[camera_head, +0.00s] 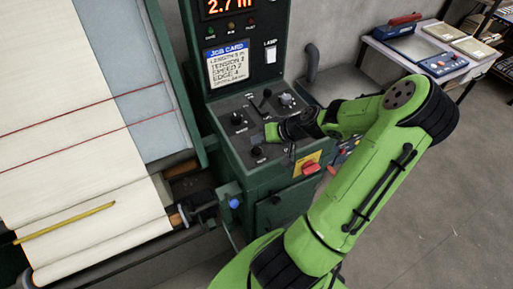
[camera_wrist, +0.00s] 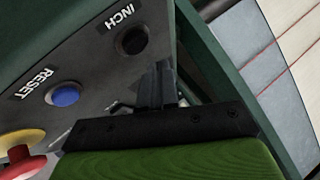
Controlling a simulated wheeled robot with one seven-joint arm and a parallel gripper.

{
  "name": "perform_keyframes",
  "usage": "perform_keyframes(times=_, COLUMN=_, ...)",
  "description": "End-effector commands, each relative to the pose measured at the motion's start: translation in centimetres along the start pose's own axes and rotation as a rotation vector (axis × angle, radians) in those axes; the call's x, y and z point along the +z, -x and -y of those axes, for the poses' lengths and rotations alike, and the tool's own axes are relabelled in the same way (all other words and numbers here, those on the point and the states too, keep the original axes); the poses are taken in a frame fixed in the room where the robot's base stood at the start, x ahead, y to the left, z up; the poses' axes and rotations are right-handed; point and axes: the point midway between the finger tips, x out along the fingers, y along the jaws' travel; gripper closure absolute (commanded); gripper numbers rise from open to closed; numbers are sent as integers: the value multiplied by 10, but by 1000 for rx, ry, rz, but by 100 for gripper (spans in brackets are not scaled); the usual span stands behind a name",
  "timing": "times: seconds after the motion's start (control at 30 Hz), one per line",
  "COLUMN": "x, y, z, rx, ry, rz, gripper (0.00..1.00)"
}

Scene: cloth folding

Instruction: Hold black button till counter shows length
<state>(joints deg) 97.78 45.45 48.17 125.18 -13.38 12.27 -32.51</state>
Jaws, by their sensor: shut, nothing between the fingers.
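The black button (camera_wrist: 133,40), labelled INCH, is round and sits on the grey panel in the wrist view. My gripper (camera_wrist: 160,82) is shut and empty, with its dark fingers just below and right of the button. The button's face is uncovered; I cannot tell whether the fingertips touch its rim. In the head view my gripper (camera_head: 257,137) is low over the console's control panel, and I cannot pick out the INCH button there. The counter (camera_head: 229,6) shows 2.7 m in red digits, cut by the top edge. A job card (camera_head: 227,64) lists length, its number too small to read surely.
A blue RESET button (camera_wrist: 66,95) and a red stop button (camera_wrist: 22,163) with a yellow collar lie beside INCH. Black knobs (camera_head: 237,118) stand on the panel. The fabric roll (camera_head: 105,250) is left of the console. A side table (camera_head: 440,50) stands at the back right.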

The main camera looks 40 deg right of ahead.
Motion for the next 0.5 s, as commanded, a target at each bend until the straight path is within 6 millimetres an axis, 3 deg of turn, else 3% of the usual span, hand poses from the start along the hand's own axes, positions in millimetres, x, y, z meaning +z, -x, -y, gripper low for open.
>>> perform_keyframes(times=0.3, x=-20, y=27, z=20, rx=0, ry=1, rz=1, gripper=100)
perform_keyframes(times=0.5, x=-20, y=27, z=20, rx=-1, ry=1, rz=0, gripper=100)
